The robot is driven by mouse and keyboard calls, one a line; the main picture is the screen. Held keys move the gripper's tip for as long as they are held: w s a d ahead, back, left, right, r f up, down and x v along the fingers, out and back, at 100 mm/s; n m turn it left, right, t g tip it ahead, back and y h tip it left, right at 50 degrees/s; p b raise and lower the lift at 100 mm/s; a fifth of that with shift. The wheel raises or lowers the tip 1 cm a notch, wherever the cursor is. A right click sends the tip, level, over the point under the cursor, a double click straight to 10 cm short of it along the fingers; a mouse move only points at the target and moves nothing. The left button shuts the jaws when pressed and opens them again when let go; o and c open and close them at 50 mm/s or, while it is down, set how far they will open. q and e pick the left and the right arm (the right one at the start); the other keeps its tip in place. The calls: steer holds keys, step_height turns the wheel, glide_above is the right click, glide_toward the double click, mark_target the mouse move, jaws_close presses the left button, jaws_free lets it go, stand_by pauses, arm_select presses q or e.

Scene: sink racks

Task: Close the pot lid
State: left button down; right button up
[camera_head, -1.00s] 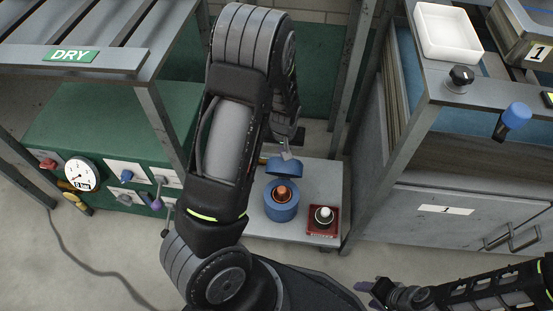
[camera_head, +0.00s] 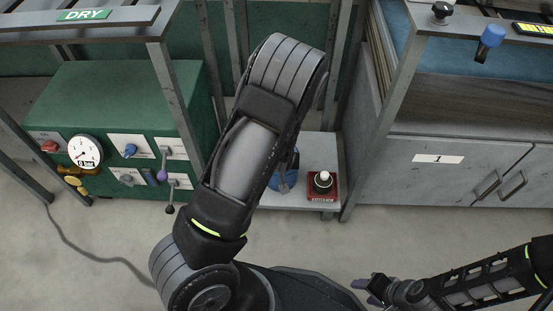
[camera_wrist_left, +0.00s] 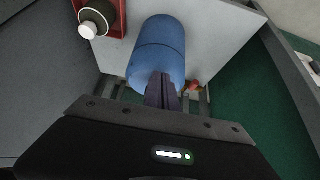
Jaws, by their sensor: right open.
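The blue pot (camera_head: 284,182) is mostly hidden behind my left arm in the head view. In the left wrist view it shows as a blue cylinder (camera_wrist_left: 160,45) with a thin seam around it. No open mouth or orange content shows, and the lid appears down on the pot. My left gripper (camera_wrist_left: 162,88) has its dark fingers together at the near end of the pot; whether they touch it I cannot tell. My right gripper (camera_head: 366,292) is open and empty, low at the right of the head view, far from the pot.
A red box with a white-topped button (camera_head: 322,184) stands right of the pot on the light grey shelf (camera_head: 318,148); it also shows in the left wrist view (camera_wrist_left: 97,22). A green gauge cabinet (camera_head: 122,100) stands left, grey cupboards (camera_head: 430,175) right.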

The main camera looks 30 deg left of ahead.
arm_select(q)
steer(key=f, duration=0.1)
steer(key=s+f+b, duration=0.1)
steer(key=f, duration=0.1)
steer(key=shift+s+d+f, duration=0.15)
steer(key=shift+s+d, duration=0.05)
steer(key=shift+d, duration=0.2)
arm_select(e)
steer(key=shift+d+f, duration=0.25)
steer(key=shift+f, duration=0.65)
arm_select(q)
steer(key=shift+s+f, duration=0.15)
steer(key=shift+d, duration=0.1)
